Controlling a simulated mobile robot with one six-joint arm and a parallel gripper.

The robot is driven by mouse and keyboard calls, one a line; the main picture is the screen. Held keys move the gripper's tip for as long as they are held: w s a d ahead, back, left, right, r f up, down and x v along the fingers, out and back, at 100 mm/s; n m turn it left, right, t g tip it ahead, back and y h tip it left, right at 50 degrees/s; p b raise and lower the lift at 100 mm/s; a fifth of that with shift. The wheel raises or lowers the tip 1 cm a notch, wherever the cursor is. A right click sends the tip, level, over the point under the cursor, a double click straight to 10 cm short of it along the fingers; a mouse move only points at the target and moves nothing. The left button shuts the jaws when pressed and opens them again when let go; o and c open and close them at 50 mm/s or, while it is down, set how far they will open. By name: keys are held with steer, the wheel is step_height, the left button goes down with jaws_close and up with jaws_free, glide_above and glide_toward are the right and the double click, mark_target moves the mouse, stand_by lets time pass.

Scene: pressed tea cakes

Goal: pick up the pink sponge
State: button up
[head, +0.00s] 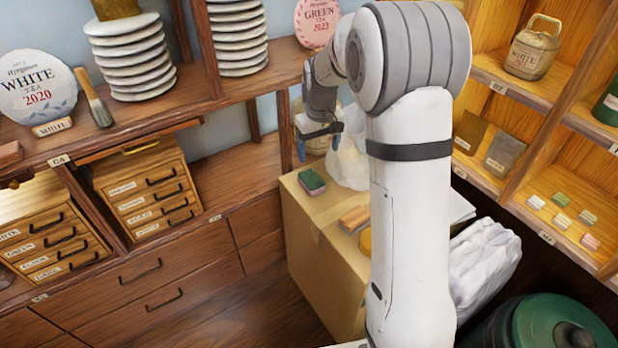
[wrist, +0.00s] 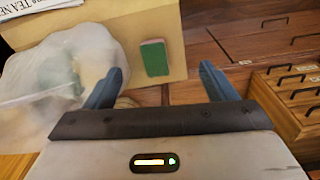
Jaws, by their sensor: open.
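A small sponge (head: 312,181) lies on top of a cardboard box (head: 318,255) in the head view, near the box's back left corner. Its top face is green and its side shows a reddish-pink layer. In the wrist view the sponge (wrist: 154,57) lies on the box beyond my fingertips, roughly between their lines. My gripper (head: 319,143) is open and empty, above the back of the box and apart from the sponge; its two blue fingers also show in the wrist view (wrist: 160,82).
A crumpled translucent bag (head: 347,163) stands on the box beside the sponge. Wooden drawers (head: 150,190) stand left, shelves with small blocks (head: 562,221) right. A green lidded bin (head: 560,325) is at lower right.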

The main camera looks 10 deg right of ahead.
steer(key=b, duration=0.2)
glide_above(314, 181)
steer(key=shift+n+g, duration=0.3)
steer(key=shift+n, duration=0.1)
steer(key=f, duration=1.1)
steer(key=shift+a+f, duration=0.1)
steer(key=shift+a, duration=0.1)
step_height(314, 181, down, 4)
steer(key=shift+w+r, duration=0.15)
steer(key=shift+r, duration=0.1)
step_height(314, 181, down, 5)
steer(key=shift+d+f, duration=0.1)
steer(key=shift+d, duration=0.05)
steer(key=c, duration=1)
steer(key=shift+c, duration=0.2)
